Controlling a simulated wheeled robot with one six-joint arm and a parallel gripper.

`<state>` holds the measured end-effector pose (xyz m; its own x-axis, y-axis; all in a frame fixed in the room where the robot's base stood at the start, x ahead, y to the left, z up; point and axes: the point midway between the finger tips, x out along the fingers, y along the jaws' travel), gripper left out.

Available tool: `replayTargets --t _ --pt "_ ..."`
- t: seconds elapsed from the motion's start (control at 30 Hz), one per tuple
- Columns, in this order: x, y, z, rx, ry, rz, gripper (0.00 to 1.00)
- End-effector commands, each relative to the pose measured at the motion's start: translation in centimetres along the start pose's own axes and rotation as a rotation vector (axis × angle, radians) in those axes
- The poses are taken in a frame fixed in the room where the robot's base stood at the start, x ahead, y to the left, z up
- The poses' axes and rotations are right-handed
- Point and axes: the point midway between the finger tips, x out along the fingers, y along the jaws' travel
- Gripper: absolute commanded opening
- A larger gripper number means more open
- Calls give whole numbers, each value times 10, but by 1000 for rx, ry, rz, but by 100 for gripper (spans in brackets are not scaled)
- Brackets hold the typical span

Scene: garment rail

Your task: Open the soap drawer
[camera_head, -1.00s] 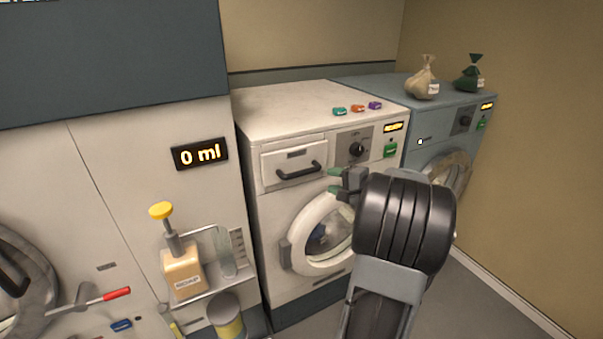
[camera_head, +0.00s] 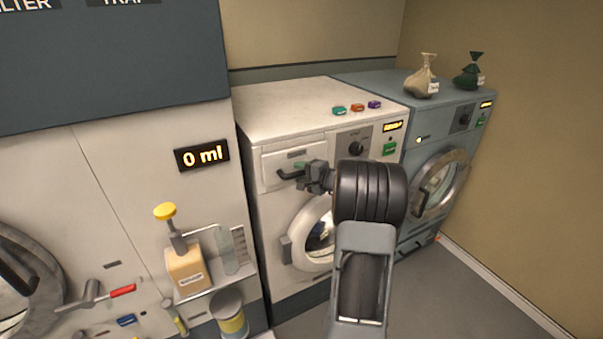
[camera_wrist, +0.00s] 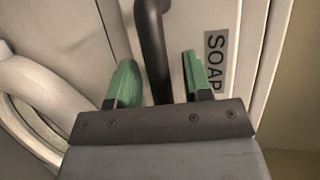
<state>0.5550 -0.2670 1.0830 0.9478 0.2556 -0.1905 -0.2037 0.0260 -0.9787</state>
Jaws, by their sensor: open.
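The soap drawer (camera_head: 272,172) is the white panel at the upper left of the white washer's front, and it looks shut. Its dark bar handle (camera_head: 287,174) shows at the left of my gripper, which hides the rest. In the wrist view the handle (camera_wrist: 153,45) runs between my two green fingertips, with a gap on each side. A SOAP label (camera_wrist: 215,62) is on the drawer face to the right. My gripper (camera_head: 301,170) is open around the handle; it also shows in the wrist view (camera_wrist: 158,82).
The washer's round door (camera_head: 305,235) is below the drawer, partly behind my arm. Three small coloured items (camera_head: 357,107) lie on the washer top. A blue-grey machine (camera_head: 410,150) stands to the right. A shelf with a pump bottle (camera_head: 186,268) is at the left.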

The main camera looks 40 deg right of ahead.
Motion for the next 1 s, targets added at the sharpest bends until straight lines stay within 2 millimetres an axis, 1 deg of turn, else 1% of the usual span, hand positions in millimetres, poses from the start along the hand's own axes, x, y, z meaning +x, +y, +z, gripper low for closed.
replayTargets --t 0.2,0.67,0.7,1.0 --pt "0 0 0 0 0 0 46" --pt "0 0 0 0 -1 0 1" --pt "0 0 0 0 -1 0 0" --pt "-2 1 0 0 2 0 0"
